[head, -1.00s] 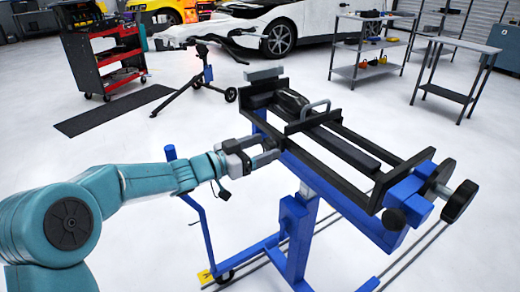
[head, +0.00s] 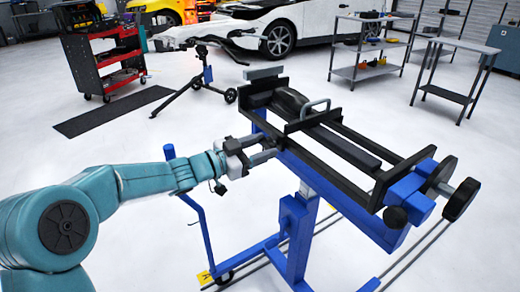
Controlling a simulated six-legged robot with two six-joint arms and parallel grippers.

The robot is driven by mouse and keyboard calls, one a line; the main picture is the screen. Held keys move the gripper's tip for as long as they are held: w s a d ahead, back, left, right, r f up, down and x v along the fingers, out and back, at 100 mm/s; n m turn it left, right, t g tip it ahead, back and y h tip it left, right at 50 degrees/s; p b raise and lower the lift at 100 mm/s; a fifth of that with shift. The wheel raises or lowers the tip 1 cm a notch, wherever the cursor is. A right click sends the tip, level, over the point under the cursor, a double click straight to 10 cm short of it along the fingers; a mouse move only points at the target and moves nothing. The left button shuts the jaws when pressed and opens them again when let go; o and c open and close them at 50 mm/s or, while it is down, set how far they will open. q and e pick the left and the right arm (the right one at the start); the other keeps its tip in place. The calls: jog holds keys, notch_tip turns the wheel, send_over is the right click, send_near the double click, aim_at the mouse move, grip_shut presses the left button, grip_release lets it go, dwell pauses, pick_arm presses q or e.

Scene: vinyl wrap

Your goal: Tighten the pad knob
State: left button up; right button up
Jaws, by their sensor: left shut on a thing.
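My left gripper (head: 264,151) reaches in from the left to the near side of a blue and black stand (head: 345,205). Its grey fingers are shut on a small dark thing at the stand's side, which appears to be the pad knob; the fingers mostly hide it. A black pad or bar (head: 345,140) lies lengthwise within the black frame, with a grey U-shaped handle (head: 315,106) across it. A small black knob (head: 396,218) and a large black handwheel (head: 460,200) sit at the stand's right end, apart from the gripper. My right gripper is out of view.
A blue post with a bent frame (head: 200,215) stands just below my left forearm. A red tool cart (head: 103,55), a dark floor mat (head: 112,111), a tripod stand (head: 205,75) and grey shelf tables (head: 450,70) stand farther back.

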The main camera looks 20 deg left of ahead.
pick_arm(q)
jog(key=m+b, duration=0.1)
jog(key=m, duration=0.1)
jog(key=m+b, duration=0.1)
jog(key=m, duration=0.1)
jog(key=shift+f+m, duration=0.2)
jog(key=shift+m, duration=0.1)
jog(key=shift+a+f+m+b, duration=0.1)
jog(key=shift+f+m+b, duration=0.1)
jog(key=shift+m+b, duration=5.35)
jog(key=shift+f+m+b, duration=0.15)
jog(key=shift+m+b, duration=2.15)
jog(key=shift+m, duration=6.35)
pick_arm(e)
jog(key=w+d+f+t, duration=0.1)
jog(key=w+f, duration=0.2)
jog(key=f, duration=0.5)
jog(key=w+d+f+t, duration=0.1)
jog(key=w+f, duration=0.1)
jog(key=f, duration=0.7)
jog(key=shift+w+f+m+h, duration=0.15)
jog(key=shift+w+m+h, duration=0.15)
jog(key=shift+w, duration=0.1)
pick_arm(q)
jog(key=shift+w, duration=0.1)
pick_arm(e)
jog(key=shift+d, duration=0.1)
pick_arm(q)
jog(key=o, duration=1)
